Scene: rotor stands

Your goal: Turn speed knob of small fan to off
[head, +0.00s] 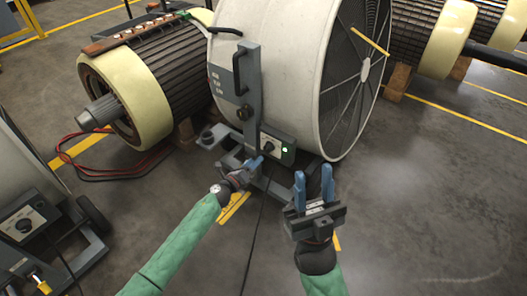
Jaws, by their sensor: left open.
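A white drum fan (262,30) with a dark grille stands in the centre on a grey wheeled frame. A small control box (281,149) sits low on its frame, with a dark round knob (268,146) and a lit green lamp (285,150). My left gripper (256,162) is open, just below and left of the knob; I cannot tell whether it touches the box. My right gripper (314,184) is open and empty, its blue fingers pointing up, to the right of the box. A second fan's control box (25,224) with a knob shows at the lower left.
A rotor (165,80) with cream end rings stands behind left, and more rotors (415,40) stand at the back right on wooden blocks. Red and black cables (112,168) lie on the floor. A black cable hangs below the centre box. The floor at right is clear.

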